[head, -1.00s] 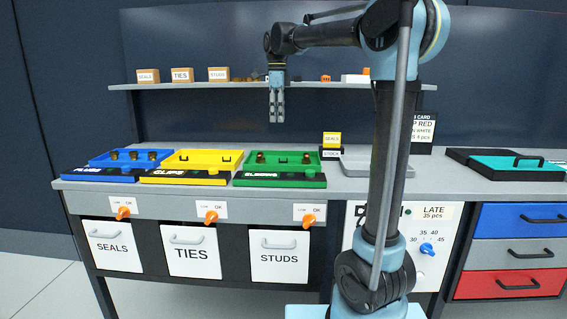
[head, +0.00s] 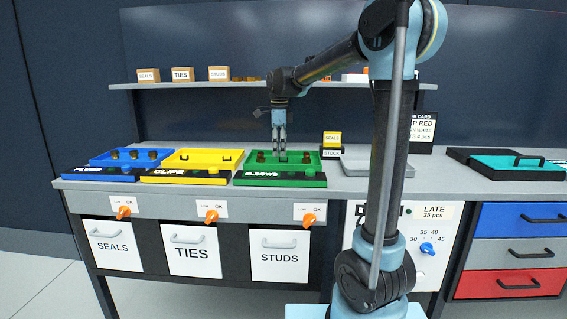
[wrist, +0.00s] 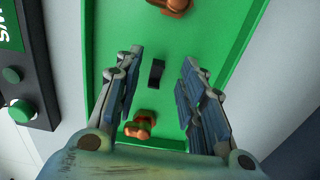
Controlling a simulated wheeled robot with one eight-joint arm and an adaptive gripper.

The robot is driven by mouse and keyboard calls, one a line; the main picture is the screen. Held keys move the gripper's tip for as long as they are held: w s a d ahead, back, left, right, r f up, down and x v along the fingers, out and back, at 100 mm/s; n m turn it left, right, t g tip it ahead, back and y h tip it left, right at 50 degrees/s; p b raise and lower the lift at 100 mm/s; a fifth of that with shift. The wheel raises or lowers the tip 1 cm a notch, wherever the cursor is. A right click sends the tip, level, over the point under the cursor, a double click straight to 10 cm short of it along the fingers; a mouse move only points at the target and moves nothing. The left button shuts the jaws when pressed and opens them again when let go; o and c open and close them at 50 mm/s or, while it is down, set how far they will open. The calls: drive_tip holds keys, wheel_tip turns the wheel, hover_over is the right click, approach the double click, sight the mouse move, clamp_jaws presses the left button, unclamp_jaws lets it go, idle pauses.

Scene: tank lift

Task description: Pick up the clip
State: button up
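A small dark clip (wrist: 156,73) lies on the floor of the green tray (wrist: 105,20), between two brown fittings (wrist: 140,126), in the wrist view. My gripper (wrist: 163,63) is open above it, one finger on each side, with gaps between fingers and clip. In the head view my gripper (head: 279,154) points down into the green tray (head: 280,182), labelled ELBOWS. The clip is hard to make out there behind the fingers. Other dark clips (head: 226,159) sit in the yellow tray (head: 190,171), labelled CLIPS.
A blue tray (head: 95,164) with several dark pieces stands at the left. A shelf (head: 220,84) with small boxes runs behind my gripper.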

drive_tip(key=shift+f, duration=1.3)
drive_tip(key=shift+c, duration=0.3)
drive_tip(key=c, duration=0.7)
drive_tip(key=shift+r, duration=0.15)
drive_tip(key=shift+c, duration=0.2)
